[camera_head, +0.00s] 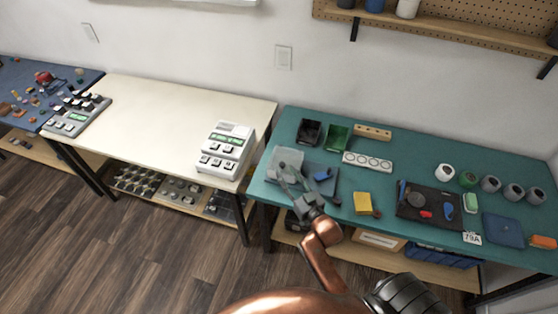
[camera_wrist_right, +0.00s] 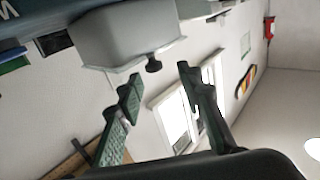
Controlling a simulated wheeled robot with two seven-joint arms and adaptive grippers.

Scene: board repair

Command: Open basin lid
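The grey basin (camera_head: 286,158) stands near the left end of the teal workbench, partly hidden behind my right gripper. In the right wrist view, a pale grey box shape (camera_wrist_right: 125,32), which looks like the basin with its lid, has a small black knob (camera_wrist_right: 153,64) on its near side. My right gripper (camera_head: 288,178) reaches towards it from the front. In the wrist view its two green-padded fingers (camera_wrist_right: 160,82) are spread apart with nothing between them. The knob lies just beyond the fingertips, in line with the gap. My left gripper is not in view.
On the teal bench (camera_head: 410,150) are a black bin (camera_head: 310,133), a green bin (camera_head: 338,137), a white strip with round holes (camera_head: 368,162), a yellow block (camera_head: 363,203) and a dark tray (camera_head: 430,204). A cream table (camera_head: 170,110) stands to the left.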

